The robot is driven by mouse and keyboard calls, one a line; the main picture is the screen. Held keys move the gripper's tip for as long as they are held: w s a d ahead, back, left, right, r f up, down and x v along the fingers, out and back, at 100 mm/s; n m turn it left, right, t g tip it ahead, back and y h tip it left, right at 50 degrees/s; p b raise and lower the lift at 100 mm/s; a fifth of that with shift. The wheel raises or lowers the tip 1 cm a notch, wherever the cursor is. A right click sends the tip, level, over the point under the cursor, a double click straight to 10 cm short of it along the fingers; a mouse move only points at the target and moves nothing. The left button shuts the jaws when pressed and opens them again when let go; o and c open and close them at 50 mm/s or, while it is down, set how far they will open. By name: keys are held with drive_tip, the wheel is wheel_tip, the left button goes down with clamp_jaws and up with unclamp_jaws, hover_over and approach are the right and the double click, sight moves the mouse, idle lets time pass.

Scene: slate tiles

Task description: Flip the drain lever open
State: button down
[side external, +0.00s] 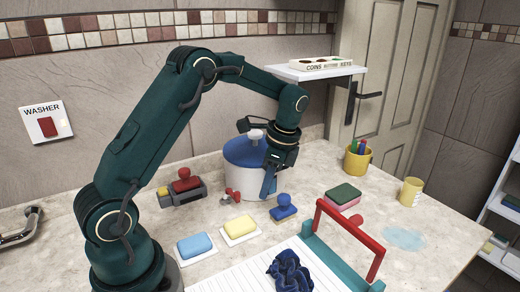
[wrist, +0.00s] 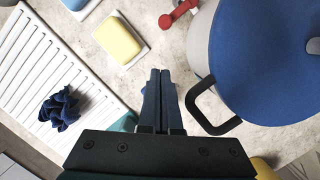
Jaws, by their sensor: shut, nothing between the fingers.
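A red lever (side external: 228,196) sits on the small tap low on the front of the white pot (side external: 236,180) with a blue lid. In the wrist view the red lever (wrist: 179,13) shows at the top, beside the pot wall (wrist: 199,45). I cannot tell the lever's exact setting. My gripper (side external: 267,194) points down in front of the pot, to the right of the lever and apart from it. In the wrist view its two fingers (wrist: 158,74) are together with nothing between them.
The pot's black handle (wrist: 212,108) is close to my fingers. A blue-knobbed stamp (side external: 284,207) stands just right of my gripper. Yellow soap (side external: 240,228), blue soap (side external: 196,246), a sponge (side external: 343,194) and a red-barred frame (side external: 350,240) stand around. A dark cloth (side external: 289,273) lies in front.

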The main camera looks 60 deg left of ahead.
sight(228, 194)
drive_tip(key=shift+s+a+f, duration=0.25)
drive_tip(key=shift+s+a, duration=0.5)
drive_tip(key=shift+s+a+f, duration=0.2)
drive_tip(key=shift+s+a, duration=0.5)
drive_tip(key=shift+s+d+m+t, duration=0.15)
drive_tip(key=shift+s+m+t, duration=0.15)
drive_tip(key=shift+s+m, duration=0.85)
drive_tip(key=shift+s+m+t+y, duration=0.15)
drive_tip(key=shift+s+m, duration=0.2)
drive_tip(key=shift+m, duration=0.55)
drive_tip(key=shift+s+m+t+y, duration=0.15)
drive_tip(key=shift+s+m, duration=0.15)
drive_tip(key=shift+m, duration=0.55)
drive_tip(key=shift+s+a+m+t, duration=0.35)
drive_tip(key=shift+s+m, duration=0.3)
drive_tip(key=shift+m, duration=0.45)
drive_tip(key=shift+s+a+m, duration=0.15)
drive_tip(key=shift+s+m, duration=0.25)
drive_tip(key=shift+m, duration=0.3)
drive_tip(key=shift+s+a, duration=0.4)
drive_tip(key=shift+s, duration=0.1)
drive_tip(key=shift+w, duration=0.1)
drive_tip(key=shift+w+a, duration=0.3)
drive_tip(key=shift+w, duration=0.45)
drive_tip(key=shift+d, duration=0.1)
